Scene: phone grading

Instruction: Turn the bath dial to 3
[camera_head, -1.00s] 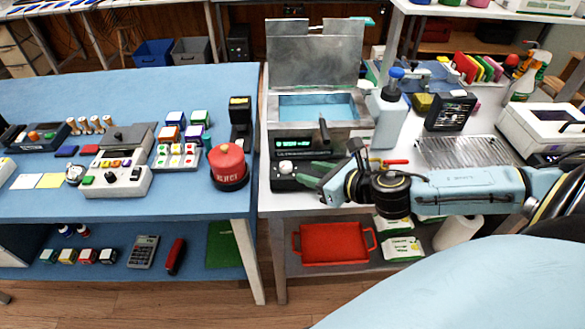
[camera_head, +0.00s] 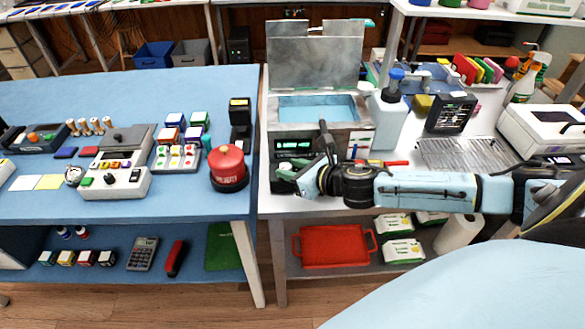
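The bath (camera_head: 318,141) is a metal box with its lid raised and pale blue liquid inside. It stands at the left end of the white bench, with a dark front display (camera_head: 292,145) showing small green characters that I cannot read. My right gripper (camera_head: 287,174) is low at the front left of the bath, by the dial area under the display. The gripper hides the dial, so its setting and any contact cannot be made out. The fingers are small and partly hidden, so I cannot tell if they are open or shut. My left gripper is not in view.
A white bottle with a blue cap (camera_head: 388,112) stands right of the bath. A red-topped round device (camera_head: 228,167) is on the blue table to the left. A wire rack (camera_head: 458,153) lies farther right. A red tray (camera_head: 333,247) is on the shelf below.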

